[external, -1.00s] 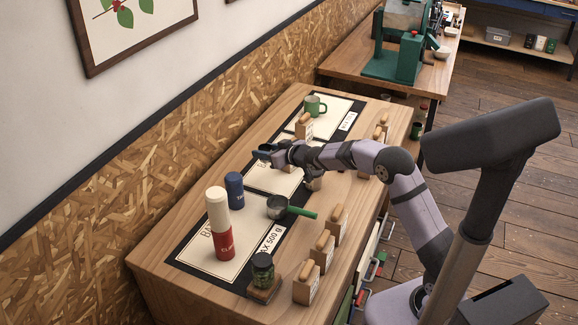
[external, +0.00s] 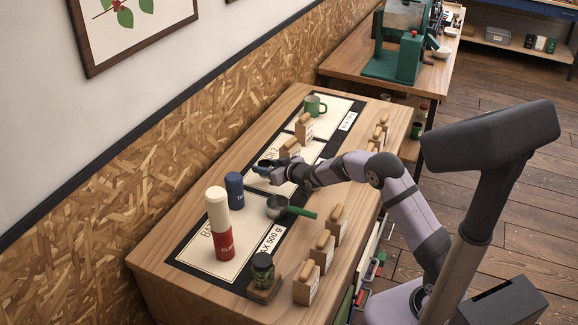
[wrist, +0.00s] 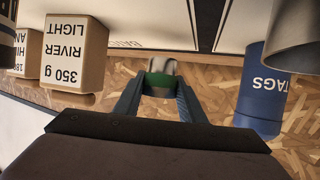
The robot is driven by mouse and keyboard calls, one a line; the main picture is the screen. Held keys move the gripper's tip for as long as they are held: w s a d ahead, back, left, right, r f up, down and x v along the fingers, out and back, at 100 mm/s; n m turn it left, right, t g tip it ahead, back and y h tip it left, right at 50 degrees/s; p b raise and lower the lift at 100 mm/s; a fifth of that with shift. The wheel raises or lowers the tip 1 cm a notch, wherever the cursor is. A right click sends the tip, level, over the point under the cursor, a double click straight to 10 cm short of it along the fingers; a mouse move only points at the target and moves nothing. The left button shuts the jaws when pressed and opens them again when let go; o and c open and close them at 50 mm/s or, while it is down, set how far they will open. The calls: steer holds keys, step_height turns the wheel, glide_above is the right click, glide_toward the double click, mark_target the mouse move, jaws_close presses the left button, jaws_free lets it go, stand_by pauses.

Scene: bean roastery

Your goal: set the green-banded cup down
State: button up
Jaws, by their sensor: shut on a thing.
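My gripper (external: 266,168) is over the middle panel of the bench mat, between the blue tin and the wooden-topped bags. In the wrist view my gripper (wrist: 162,92) is shut on the green-banded cup (wrist: 160,79), a small pale cup with a green band. In the external view the cup is mostly hidden at the fingers, and I cannot tell whether its base touches the mat.
A blue tin (external: 234,190), a metal pot with a green handle (external: 278,207) and a red-and-cream canister (external: 220,222) stand on the near panel. A bag (external: 290,149) stands just beyond my gripper.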

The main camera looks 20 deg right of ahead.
steer(key=shift+f, duration=1.8)
steer(key=shift+f, duration=0.2)
steer(key=o, duration=1.1)
steer(key=shift+r, duration=0.1)
steer(key=shift+r+p, duration=0.15)
steer(key=shift+p, duration=0.15)
steer(key=shift+b+v, duration=0.95)
steer(key=shift+v, duration=2.8)
